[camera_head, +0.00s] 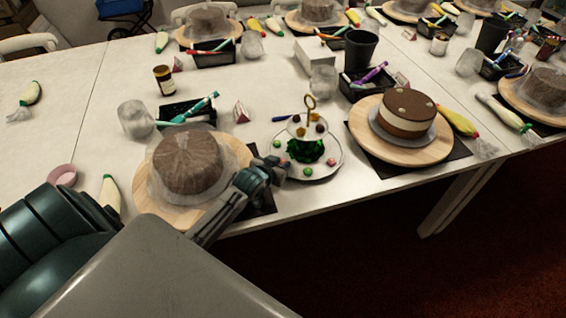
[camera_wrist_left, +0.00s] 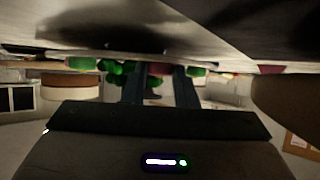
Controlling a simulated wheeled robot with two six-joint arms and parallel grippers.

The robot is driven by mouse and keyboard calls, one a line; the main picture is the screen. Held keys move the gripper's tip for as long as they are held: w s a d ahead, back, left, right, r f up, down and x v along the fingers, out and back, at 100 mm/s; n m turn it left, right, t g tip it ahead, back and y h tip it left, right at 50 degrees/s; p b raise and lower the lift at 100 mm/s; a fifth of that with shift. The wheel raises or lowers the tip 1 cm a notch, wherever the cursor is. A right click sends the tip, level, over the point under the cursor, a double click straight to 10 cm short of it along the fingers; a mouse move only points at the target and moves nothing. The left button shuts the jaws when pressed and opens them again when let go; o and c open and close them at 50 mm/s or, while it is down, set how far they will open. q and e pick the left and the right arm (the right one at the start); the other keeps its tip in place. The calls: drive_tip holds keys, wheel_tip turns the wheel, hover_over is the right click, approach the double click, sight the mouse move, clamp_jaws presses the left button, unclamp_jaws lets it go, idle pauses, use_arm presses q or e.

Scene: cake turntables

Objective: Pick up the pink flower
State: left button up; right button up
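A two-tier stand (camera_head: 326,169) with a gold ring handle holds small pink, green and orange decorations around a dark green middle. One small pink piece (camera_head: 332,162) sits on the right of its lower plate; it is too small to make out as a flower. My right gripper is out of view.
A layered cake (camera_head: 406,113) on another turntable (camera_head: 371,139) is to the right. A black tool tray (camera_head: 187,112) and a clear cup (camera_head: 323,81) stand behind.

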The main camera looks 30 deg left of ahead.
sight(281, 159)
use_arm(q)
drive_tip(key=shift+c, duration=0.2)
drive_tip(key=shift+r, duration=0.55)
drive_tip(key=shift+s+d+r+b, duration=0.15)
drive_tip(key=shift+d+r+b, duration=0.15)
drive_tip(key=shift+r, duration=0.3)
drive_tip(key=shift+s+d+r+b, duration=0.15)
drive_tip(key=shift+r+b, duration=0.2)
drive_tip(key=shift+r, duration=0.2)
drive_tip(key=s+d+b, duration=0.1)
drive_tip(key=s+d, duration=0.1)
drive_tip(key=d, duration=0.2)
drive_tip(key=s+d+r, duration=0.1)
drive_tip(key=s+d, duration=0.2)
drive_tip(key=d, duration=0.1)
drive_tip(key=s+d+b, duration=0.1)
drive_tip(key=s+d, duration=0.2)
drive_tip(key=shift+d+r+b, duration=0.2)
drive_tip(key=shift+d+b, duration=0.15)
drive_tip(key=shift+d, duration=0.05)
drive_tip(key=shift+s+d+r, duration=0.1)
drive_tip(key=shift+s+d, duration=0.15)
